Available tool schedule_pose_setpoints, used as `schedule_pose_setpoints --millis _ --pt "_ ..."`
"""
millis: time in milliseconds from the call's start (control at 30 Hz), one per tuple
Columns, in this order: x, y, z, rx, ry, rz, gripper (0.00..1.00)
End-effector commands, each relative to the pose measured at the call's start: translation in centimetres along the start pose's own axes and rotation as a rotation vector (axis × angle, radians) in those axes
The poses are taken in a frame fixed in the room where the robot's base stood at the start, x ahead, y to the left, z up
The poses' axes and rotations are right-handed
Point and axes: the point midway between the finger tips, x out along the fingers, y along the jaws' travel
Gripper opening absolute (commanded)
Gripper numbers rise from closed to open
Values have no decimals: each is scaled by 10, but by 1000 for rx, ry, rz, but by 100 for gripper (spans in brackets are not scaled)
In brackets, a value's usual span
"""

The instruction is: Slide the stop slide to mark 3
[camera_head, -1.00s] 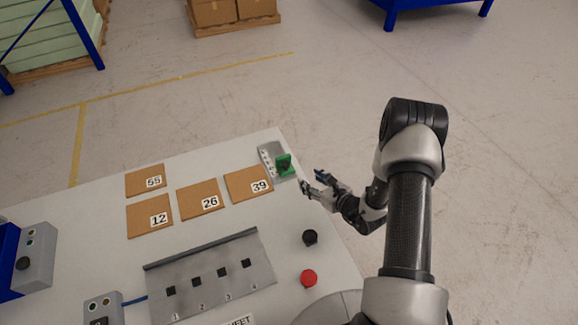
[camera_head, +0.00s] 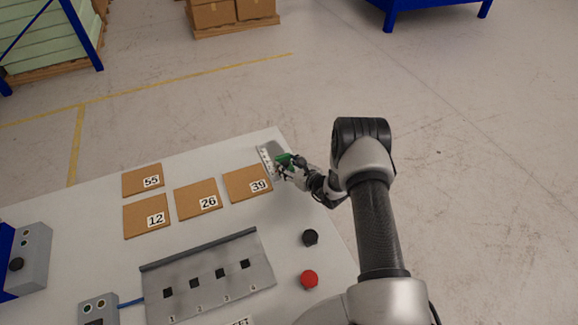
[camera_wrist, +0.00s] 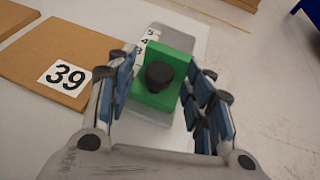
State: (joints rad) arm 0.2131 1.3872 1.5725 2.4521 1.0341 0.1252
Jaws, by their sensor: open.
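The green stop slide (camera_wrist: 172,67) with a black knob (camera_wrist: 159,75) sits on a grey metal rail (camera_wrist: 174,39) with a numbered white scale (camera_wrist: 149,36). Only a few numbers at the far end show; which mark the slide is at cannot be told. In the head view the slide (camera_head: 283,159) is near the table's far right corner, partly covered by my gripper (camera_head: 284,168). In the wrist view my gripper (camera_wrist: 163,92) is open, with its blue-padded fingers on either side of the slide and knob. Contact with them is not clear.
A brown foam sheet marked 39 (camera_wrist: 40,62) lies just left of the rail. Sheets 26 (camera_head: 193,195), 12 (camera_head: 140,218) and 55 (camera_head: 136,181) lie further left. A black knob (camera_head: 310,237) and a red button (camera_head: 309,279) stand nearer on the table (camera_head: 230,222).

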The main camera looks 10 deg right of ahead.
Motion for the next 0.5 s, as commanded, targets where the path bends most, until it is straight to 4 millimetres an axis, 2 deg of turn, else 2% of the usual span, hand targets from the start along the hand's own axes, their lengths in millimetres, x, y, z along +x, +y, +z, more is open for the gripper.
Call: schedule_pose_setpoints --millis 100,500 --pt "0 0 0 0 0 0 48" --pt "0 0 0 0 0 0 21"
